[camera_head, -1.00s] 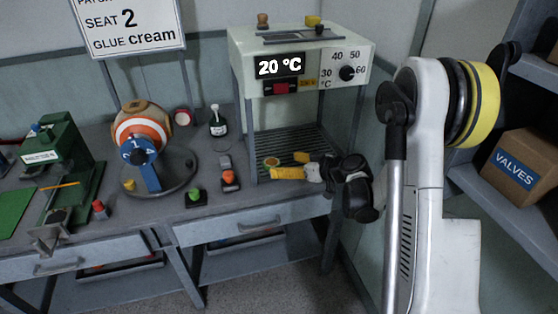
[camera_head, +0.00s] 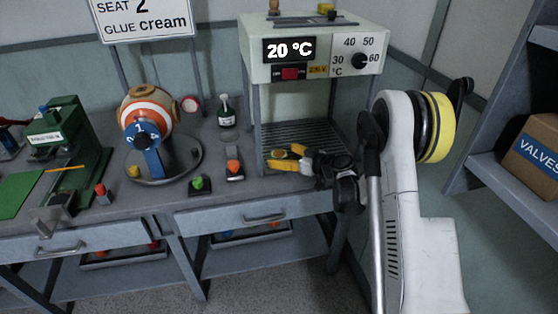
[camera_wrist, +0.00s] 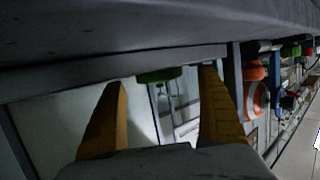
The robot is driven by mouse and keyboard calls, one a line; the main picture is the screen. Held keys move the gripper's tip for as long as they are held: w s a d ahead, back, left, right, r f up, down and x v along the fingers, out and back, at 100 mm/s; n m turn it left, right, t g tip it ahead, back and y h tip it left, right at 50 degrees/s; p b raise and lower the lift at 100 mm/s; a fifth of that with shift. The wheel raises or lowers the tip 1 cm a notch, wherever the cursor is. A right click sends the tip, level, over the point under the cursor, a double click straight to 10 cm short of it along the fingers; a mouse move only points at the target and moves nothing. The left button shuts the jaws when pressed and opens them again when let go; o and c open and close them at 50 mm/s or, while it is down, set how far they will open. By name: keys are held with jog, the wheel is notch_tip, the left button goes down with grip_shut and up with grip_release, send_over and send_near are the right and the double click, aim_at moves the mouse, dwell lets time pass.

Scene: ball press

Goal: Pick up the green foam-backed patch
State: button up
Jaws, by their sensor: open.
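The green patch (camera_head: 278,153) is a small round disc lying on the slatted shelf under the heater box; its upper face looks orange-brown in the head view. In the wrist view its green edge (camera_wrist: 160,75) shows between my two yellow fingers, beyond their tips or level with them. My gripper (camera_head: 282,157) is open, low over the right part of the shelf, with its fingers pointing left towards the patch. It also fills the lower wrist view (camera_wrist: 165,88). I cannot tell whether a finger touches the patch.
The heater box (camera_head: 315,50) reads 20 °C and stands above the shelf (camera_head: 325,140) on thin legs close to my gripper. Left of it are a dark bottle (camera_head: 227,115), orange (camera_head: 233,167) and green (camera_head: 198,185) knobs, and a striped ball (camera_head: 150,110) on a stand.

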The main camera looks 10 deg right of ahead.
jog(key=shift+w+a+f, duration=0.25)
jog(key=shift+w+a, duration=0.1)
jog(key=shift+w, duration=0.2)
jog(key=shift+r, duration=0.1)
jog(key=c, duration=1.1)
